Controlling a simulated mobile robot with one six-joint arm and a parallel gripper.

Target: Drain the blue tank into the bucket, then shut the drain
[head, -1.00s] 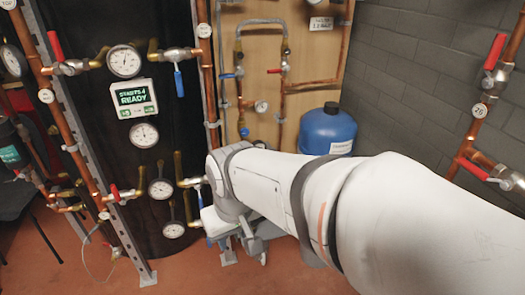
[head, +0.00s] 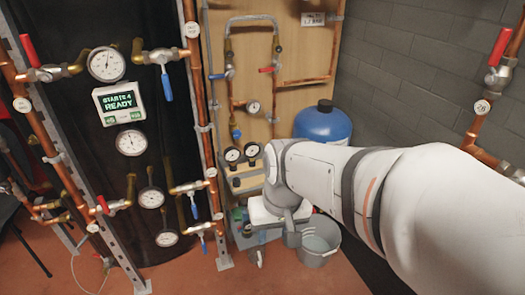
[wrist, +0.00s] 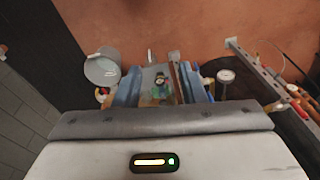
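The blue tank (head: 323,124) stands upright at the back, beside the wooden board and the grey wall. My arm hides its lower part, and I cannot make out its drain valve. The grey bucket (head: 318,246) stands on the floor below, partly behind my wrist; it also shows in the wrist view (wrist: 102,68) at upper left. My gripper (wrist: 162,88) points down, its two bluish fingers apart. A small green and dark fitting shows beyond the gap between them, with no visible contact. In the head view the fingertips are hard to separate from the things below my wrist.
Two dark-rimmed gauges (head: 242,153) sit at the foot of the wooden board (head: 290,100). Copper pipes with valves and gauges fill the left rack, with a display (head: 119,103) reading "READY". Reddish floor (head: 200,275) is clear in front.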

